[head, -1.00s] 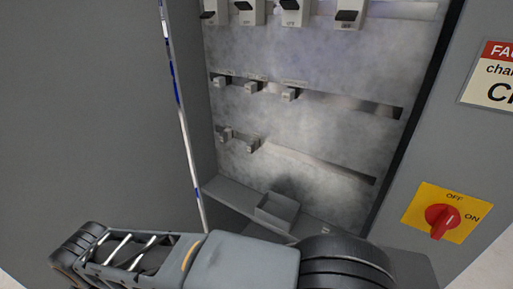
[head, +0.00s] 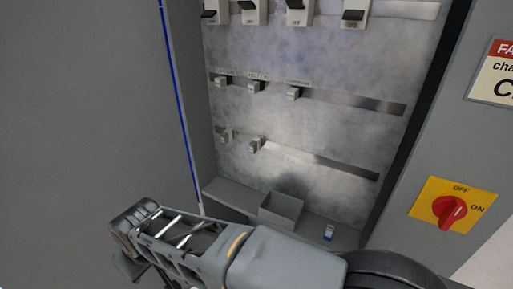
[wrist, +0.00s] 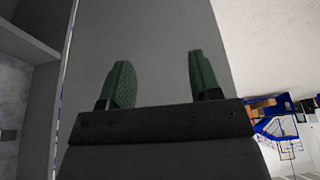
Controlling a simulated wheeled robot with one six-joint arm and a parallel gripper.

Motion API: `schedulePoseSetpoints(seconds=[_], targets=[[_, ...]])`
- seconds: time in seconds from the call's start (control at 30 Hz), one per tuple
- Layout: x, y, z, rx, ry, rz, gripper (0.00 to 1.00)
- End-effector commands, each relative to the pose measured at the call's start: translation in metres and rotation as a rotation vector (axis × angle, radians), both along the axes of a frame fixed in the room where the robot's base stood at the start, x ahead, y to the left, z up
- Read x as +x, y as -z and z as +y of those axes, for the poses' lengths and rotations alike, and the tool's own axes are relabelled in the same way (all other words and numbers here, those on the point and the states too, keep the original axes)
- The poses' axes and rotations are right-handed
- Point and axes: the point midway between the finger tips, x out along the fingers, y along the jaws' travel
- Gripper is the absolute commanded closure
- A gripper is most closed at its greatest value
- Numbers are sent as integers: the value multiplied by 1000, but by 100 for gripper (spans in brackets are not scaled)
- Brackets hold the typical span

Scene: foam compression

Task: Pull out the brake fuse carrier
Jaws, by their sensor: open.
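Three small grey fuse carriers sit on the middle rail of the open cabinet in the head view: left (head: 220,82), centre (head: 254,87) and right (head: 293,92). Two more sit on the lower rail, left (head: 226,135) and right (head: 256,145). Their labels are too small to read, so I cannot tell which is the brake one. My gripper (wrist: 158,85) shows in the wrist view with two green fingers apart and nothing between them. It faces a plain grey panel (wrist: 150,35), away from the carriers. The head view shows my arm along the bottom, but not the fingers.
Breakers (head: 297,12) line the top rail. The grey door (head: 90,110) stands at left. A red rotary switch (head: 450,211) is on the right.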

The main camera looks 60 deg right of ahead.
Motion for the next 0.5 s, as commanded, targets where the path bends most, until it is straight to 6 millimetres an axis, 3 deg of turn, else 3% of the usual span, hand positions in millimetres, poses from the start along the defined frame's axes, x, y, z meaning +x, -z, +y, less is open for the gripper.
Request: schedulePoseSetpoints(seconds=[0.13, 0.23, 0.3, 0.37, 0.5], targets=[[44, 0, -14, 62, 69, -180, 29], [90, -7, -43, 80, 183, -395, 29], [117, -15, -81, 51, 301, -560, 29], [132, -22, -118, -6, 416, -686, 29], [134, -35, -208, -201, 685, -903, 29]])
